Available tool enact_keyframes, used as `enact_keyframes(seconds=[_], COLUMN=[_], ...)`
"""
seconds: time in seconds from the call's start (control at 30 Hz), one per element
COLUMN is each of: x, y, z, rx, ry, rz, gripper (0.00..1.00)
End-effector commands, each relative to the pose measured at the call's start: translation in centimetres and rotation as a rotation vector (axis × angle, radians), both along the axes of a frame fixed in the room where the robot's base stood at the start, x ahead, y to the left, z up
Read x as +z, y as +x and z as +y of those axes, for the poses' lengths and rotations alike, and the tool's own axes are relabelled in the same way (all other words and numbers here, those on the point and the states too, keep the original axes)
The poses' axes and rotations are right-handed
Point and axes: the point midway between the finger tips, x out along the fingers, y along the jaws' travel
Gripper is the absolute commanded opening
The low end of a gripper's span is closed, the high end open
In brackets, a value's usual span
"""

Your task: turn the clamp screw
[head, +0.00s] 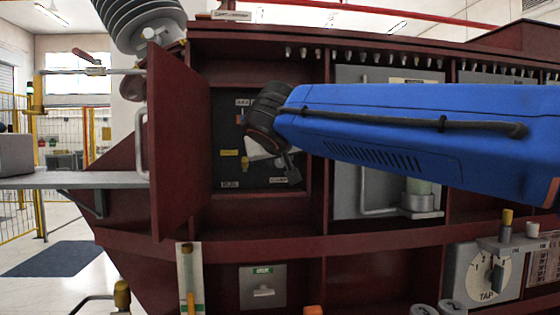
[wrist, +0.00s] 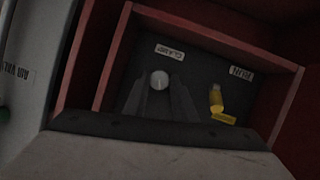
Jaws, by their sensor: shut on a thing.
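The clamp screw (wrist: 159,80) shows in the wrist view as a pale round head beside the label reading CLAMP (wrist: 170,52). My gripper (wrist: 160,92) has its two dark fingers closed on it, one on each side. In the head view my gripper (head: 292,170) reaches into the open dark compartment of the dark red cabinet, close to the lower right CLAMP label (head: 279,180). There the screw is hidden by the gripper and wrist.
A yellow handle (wrist: 216,100) sits near the RUN label (wrist: 241,72) in the same compartment. Red compartment walls (wrist: 225,42) stand close around the gripper. The cabinet door (head: 180,140) is open at the left. A grey panel with a tube handle (head: 365,190) is at the right.

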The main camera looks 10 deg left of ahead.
Motion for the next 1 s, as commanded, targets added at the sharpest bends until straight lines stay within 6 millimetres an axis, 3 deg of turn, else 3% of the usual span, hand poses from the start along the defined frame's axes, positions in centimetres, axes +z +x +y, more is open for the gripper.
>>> enact_keyframes(seconds=[1.0], x=[-0.87], y=[-0.17], z=[0.54], rx=[0.001], ry=[-0.936], rz=[-0.241], gripper=[0.02])
